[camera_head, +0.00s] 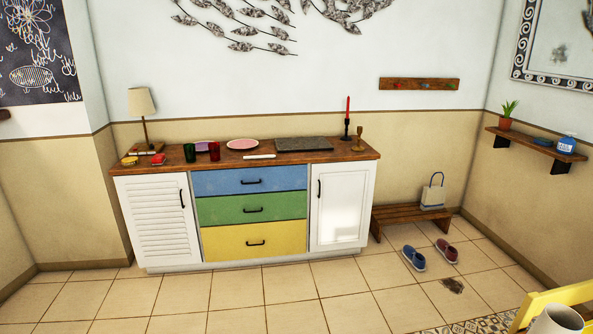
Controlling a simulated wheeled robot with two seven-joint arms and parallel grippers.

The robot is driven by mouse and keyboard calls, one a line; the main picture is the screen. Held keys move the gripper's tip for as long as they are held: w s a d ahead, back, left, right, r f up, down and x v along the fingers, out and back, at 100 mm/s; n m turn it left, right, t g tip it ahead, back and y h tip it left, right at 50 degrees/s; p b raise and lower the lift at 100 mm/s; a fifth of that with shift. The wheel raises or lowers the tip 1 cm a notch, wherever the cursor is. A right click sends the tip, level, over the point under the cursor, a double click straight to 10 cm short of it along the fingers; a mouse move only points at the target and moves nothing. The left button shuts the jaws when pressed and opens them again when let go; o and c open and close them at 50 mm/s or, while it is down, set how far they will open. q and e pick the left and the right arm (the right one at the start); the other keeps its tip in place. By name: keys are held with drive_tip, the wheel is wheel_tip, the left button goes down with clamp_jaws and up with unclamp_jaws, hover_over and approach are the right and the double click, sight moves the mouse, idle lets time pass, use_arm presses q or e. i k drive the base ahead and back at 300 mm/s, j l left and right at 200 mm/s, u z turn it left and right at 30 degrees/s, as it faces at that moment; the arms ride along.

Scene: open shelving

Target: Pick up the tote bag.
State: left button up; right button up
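The tote bag (433,197) is small and pale, with a dark blue handle loop standing up above it. It stands upright on a low brown wooden bench (397,215) against the back wall, to the right of the cabinet. Nothing covers it in the head view. Neither of my grippers is in view.
A cabinet (252,210) with coloured drawers stands left of the bench. A blue shoe (414,258) and a reddish shoe (447,250) lie on the floor before the bench. A yellow chair (560,300) and white mug (557,320) are at lower right. The tiled floor (290,285) before the cabinet is clear.

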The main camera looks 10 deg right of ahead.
sight(432, 198)
drive_tip(key=i+z, duration=0.15)
drive_tip(key=i, duration=0.4)
drive_tip(key=i+z, duration=0.15)
drive_tip(key=i, duration=0.45)
drive_tip(key=i+j+z, duration=0.15)
drive_tip(key=i, duration=0.4)
drive_tip(key=i+j+z, duration=0.1)
drive_tip(key=i, duration=0.45)
drive_tip(key=i+l+z, duration=0.2)
drive_tip(key=i+z, duration=0.2)
drive_tip(key=i+l+z, duration=0.1)
drive_tip(key=i+z, duration=0.3)
drive_tip(key=i+j+z, duration=0.1)
drive_tip(key=i+z, duration=0.3)
drive_tip(key=i+j+z, duration=0.2)
drive_tip(key=i+z, duration=0.15)
drive_tip(key=i, duration=0.15)
